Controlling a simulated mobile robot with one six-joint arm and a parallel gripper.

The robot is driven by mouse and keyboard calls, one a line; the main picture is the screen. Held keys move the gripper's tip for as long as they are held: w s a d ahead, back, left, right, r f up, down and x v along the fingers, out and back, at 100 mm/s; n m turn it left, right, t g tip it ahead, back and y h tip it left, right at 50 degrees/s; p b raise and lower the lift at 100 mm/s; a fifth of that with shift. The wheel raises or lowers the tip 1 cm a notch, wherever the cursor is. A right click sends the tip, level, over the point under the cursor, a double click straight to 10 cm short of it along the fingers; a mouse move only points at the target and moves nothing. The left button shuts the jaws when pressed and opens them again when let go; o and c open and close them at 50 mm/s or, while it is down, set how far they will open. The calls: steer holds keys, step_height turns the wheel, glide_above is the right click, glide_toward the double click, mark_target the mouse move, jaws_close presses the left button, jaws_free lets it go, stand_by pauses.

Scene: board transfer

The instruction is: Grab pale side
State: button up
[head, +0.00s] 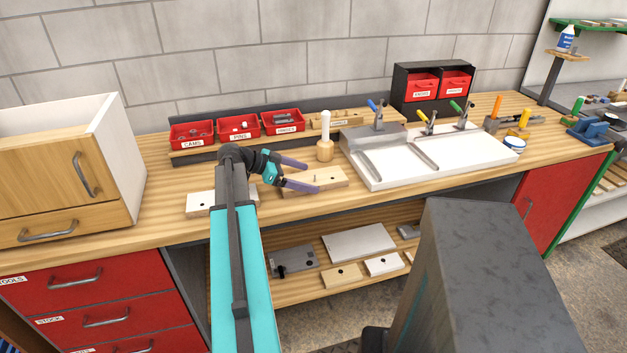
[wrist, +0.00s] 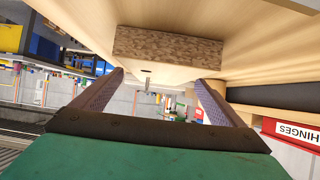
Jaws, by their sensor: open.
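A pale wooden board (head: 334,178) lies on the bench in front of the peg stand, with a small dark pin or hole on its top. In the wrist view, a pale board with a rough brown edge (wrist: 168,47) and a hole with a metal pin shows past the fingertips. My gripper (head: 311,177) is open, its two purple fingers spread at the board in the head view. They also show in the wrist view (wrist: 160,78), with nothing held between them. Whether they touch the board is unclear. A second, whiter board (head: 199,204) lies to the left, partly hidden by my arm.
Red bins (head: 240,130) stand behind my gripper, and a wooden stand with a white peg (head: 325,148) is close by. A white clamp fixture (head: 440,153) fills the bench to the right. A wooden cabinet (head: 50,185) stands at left. More boards lie on the lower shelf (head: 310,285).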

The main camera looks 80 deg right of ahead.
steer(key=shift+x, duration=0.85)
steer(key=c, duration=1.4)
